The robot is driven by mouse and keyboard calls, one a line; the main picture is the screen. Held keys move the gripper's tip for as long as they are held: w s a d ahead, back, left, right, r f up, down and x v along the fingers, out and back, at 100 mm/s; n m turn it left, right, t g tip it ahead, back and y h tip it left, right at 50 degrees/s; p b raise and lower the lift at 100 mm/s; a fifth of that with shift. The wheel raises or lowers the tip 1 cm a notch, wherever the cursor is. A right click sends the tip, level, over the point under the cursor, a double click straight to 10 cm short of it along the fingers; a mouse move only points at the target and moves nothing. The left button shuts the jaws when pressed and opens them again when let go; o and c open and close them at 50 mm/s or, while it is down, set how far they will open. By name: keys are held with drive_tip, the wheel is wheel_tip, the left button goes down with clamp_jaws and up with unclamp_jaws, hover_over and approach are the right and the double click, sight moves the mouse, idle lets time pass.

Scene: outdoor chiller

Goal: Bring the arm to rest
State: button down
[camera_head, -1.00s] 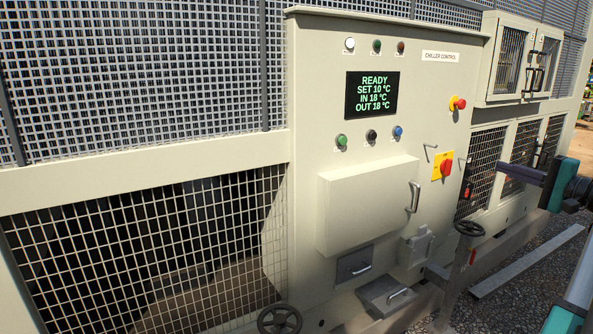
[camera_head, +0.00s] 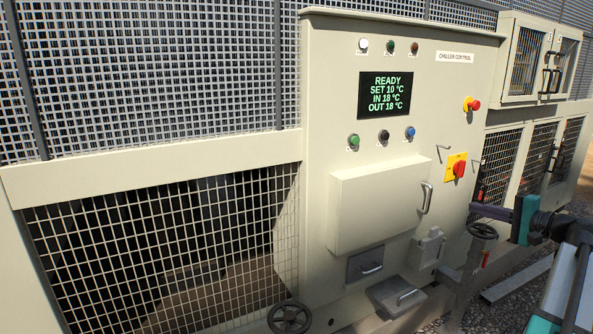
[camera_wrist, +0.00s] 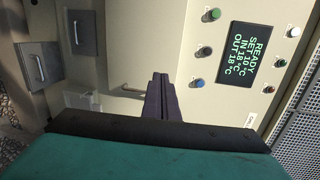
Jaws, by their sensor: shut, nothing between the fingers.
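My gripper (camera_wrist: 160,78) shows in the wrist view with its dark fingers together and nothing between them. In the head view my gripper (camera_head: 476,208) is at the right, its fingers pointing left towards the lower right part of the control cabinet. I cannot tell there whether it touches anything. The chiller control cabinet (camera_head: 325,130) stands upright in the middle. Its display (camera_head: 385,94) reads READY, SET 10 °C, IN 18 °C, OUT 18 °C. The display also shows sideways in the wrist view (camera_wrist: 250,52).
The cabinet carries a closed box cover (camera_head: 375,205), a red and yellow rotary switch (camera_head: 456,167), an emergency stop (camera_head: 471,104) and several buttons. Handwheels (camera_head: 290,317) and (camera_head: 482,231) stick out low down. Mesh panels (camera_head: 150,250) flank the cabinet. Gravel lies at the lower right.

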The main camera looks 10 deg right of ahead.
drive_tip(key=w+a+f+n+g, duration=0.1)
drive_tip(key=w+a+f+g, duration=0.1)
drive_tip(key=a+f, duration=0.45)
drive_tip(key=w+a+f+g+y, duration=0.1)
drive_tip(key=w+a+f, duration=0.25)
drive_tip(key=f, duration=0.65)
drive_tip(key=w+a+f+n+g, duration=0.1)
drive_tip(key=w+a+f+g, duration=0.1)
drive_tip(key=a+f, duration=0.5)
drive_tip(key=s+a+f+n+g, duration=0.1)
drive_tip(key=s+a+f+g, duration=0.15)
drive_tip(key=a+f, duration=0.75)
drive_tip(key=s+a+f+n+g, duration=0.25)
drive_tip(key=a+f, duration=0.45)
drive_tip(key=f, duration=0.6)
drive_tip(key=s+a+f+n+g+h, duration=0.1)
drive_tip(key=s+a+f+n+g, duration=0.45)
drive_tip(key=s+a+f, duration=0.95)
drive_tip(key=s+a+f+n+g+h, duration=0.2)
drive_tip(key=s+f, duration=0.2)
drive_tip(key=s, duration=0.5)
drive_tip(key=s+a+f+n+g+h, duration=0.1)
drive_tip(key=s+f+n+g+h, duration=0.1)
drive_tip(key=s, duration=0.8)
wheel_tip(320, 180, down, 3)
drive_tip(key=shift+a+r+g+h, duration=0.15)
drive_tip(key=shift+a+g+h, duration=0.2)
drive_tip(key=shift+g+h, duration=0.25)
